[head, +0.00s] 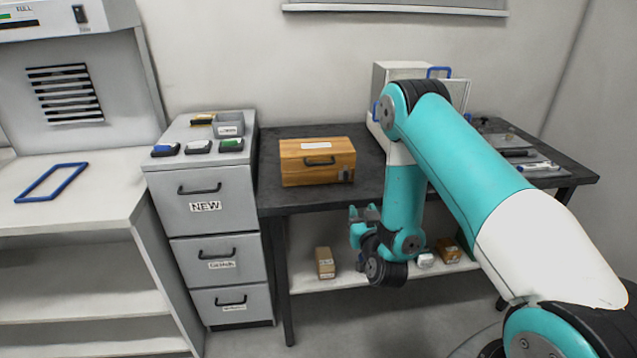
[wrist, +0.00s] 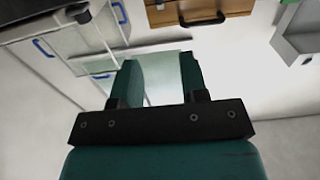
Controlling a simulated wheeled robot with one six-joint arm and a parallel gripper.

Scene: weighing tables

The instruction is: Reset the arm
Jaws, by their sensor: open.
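My gripper (head: 364,213) hangs in front of the dark table, at the end of my teal arm. Its fingers point up and to the left in the head view. In the wrist view my gripper (wrist: 160,80) shows two teal fingers apart with nothing between them. The arm covers part of the table and of the white box behind it.
A wooden box (head: 317,162) stands on the dark table (head: 275,203). A grey drawer cabinet (head: 205,186) with small items on top stands to the left. A glass-fronted white case (head: 398,71) is behind my arm. Small boxes, one brown (head: 325,263), lie on the lower shelf.

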